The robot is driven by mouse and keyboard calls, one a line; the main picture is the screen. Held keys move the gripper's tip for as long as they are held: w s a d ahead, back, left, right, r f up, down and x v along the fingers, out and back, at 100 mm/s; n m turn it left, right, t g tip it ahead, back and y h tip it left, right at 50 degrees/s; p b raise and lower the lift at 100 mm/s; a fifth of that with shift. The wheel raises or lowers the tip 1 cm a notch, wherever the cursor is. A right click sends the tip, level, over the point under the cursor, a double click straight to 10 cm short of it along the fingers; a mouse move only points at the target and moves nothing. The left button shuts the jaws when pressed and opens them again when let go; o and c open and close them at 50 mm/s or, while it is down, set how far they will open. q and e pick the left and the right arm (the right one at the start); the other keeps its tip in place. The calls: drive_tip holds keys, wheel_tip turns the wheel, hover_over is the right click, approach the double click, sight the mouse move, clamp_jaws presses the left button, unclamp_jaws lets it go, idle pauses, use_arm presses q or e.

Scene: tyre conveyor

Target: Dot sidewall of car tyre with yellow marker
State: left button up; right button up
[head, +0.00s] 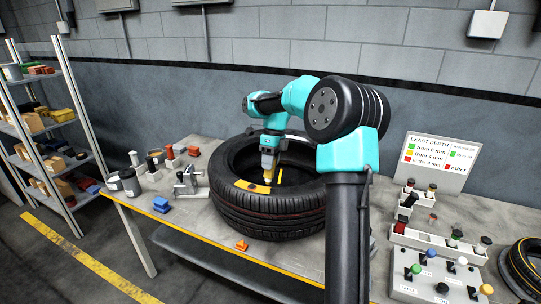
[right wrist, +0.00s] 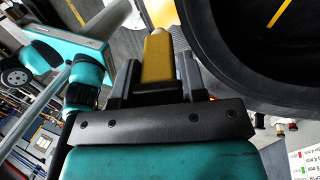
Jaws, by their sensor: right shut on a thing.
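The black car tyre (head: 240,215) lies flat on the table, its upper sidewall facing up. A yellow-orange patch (head: 251,187) shows on the near-left sidewall. My right gripper (head: 269,148) is over the tyre and shut on the yellow marker (head: 268,160), which points down close to the inner edge of the sidewall. I cannot tell whether its tip touches the rubber. In the right wrist view, the marker (right wrist: 157,60) sticks out from between the fingers with its pale tip outward, beside the dark tyre (right wrist: 235,60). My left gripper is not in view.
Small jars (head: 130,182), a metal stand (head: 186,183) and a blue block (head: 161,205) stand left of the tyre. An orange piece (head: 241,245) lies in front. A depth sign (head: 437,162), a white tray (head: 430,243) and a knob panel (head: 437,278) are at right.

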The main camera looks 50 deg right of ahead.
drive_tip(key=shift+f, duration=0.75)
drive_tip(key=shift+f, duration=0.65)
idle(0.4)
drive_tip(key=shift+r, duration=0.2)
idle(0.4)
drive_tip(key=shift+r, duration=3.4)
drive_tip(key=shift+d, duration=0.1)
